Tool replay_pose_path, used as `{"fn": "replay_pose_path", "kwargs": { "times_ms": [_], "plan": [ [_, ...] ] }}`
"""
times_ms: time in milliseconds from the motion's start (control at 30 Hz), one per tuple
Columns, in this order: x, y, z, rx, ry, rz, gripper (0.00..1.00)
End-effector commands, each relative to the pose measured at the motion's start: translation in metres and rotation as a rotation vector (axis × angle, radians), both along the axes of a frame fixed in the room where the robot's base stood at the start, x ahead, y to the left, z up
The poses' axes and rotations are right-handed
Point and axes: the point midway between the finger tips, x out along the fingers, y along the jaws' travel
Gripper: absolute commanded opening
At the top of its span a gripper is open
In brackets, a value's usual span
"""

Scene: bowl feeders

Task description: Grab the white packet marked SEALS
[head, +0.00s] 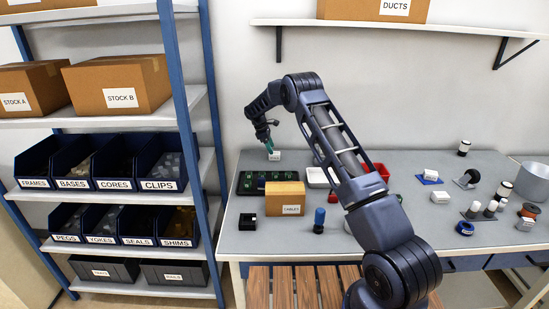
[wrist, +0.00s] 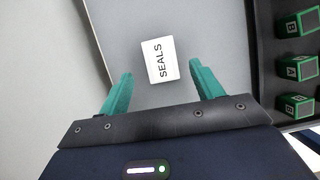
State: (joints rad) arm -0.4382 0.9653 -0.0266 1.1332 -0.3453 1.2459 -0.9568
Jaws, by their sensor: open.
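The white packet marked SEALS (wrist: 160,59) lies flat on the grey table in the wrist view, its label readable sideways. My gripper (wrist: 162,80) is open, with its two green fingers spread to either side below the packet in the picture. The fingers are empty, and the packet shows just beyond their tips, roughly centred between them. In the head view the packet (head: 274,156) is a small white block at the back left of the table, with my gripper (head: 269,147) right above it.
A dark tray of green lettered blocks (wrist: 299,72) is close on the right in the wrist view. In the head view a cardboard box (head: 285,198) stands in front of that tray, and a white tray (head: 317,178) is to the right. The wall is close behind.

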Motion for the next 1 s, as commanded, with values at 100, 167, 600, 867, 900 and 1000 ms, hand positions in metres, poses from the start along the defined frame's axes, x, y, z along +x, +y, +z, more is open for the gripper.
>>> {"fn": "replay_pose_path", "kwargs": {
  "times_ms": [100, 167, 600, 867, 900, 1000],
  "plan": [
    [-0.002, -0.005, -0.009, -0.001, 0.003, -0.001, 0.65],
    [-0.002, -0.009, -0.016, -0.001, 0.003, -0.001, 0.65],
    [-0.003, -0.022, -0.044, -0.001, 0.000, 0.000, 0.65],
    [-0.003, -0.022, -0.044, -0.001, 0.000, 0.000, 0.22],
    [-0.003, -0.022, -0.044, -0.001, 0.000, 0.000, 0.16],
    [-0.003, -0.022, -0.044, -0.001, 0.000, 0.000, 0.16]
  ]
}}
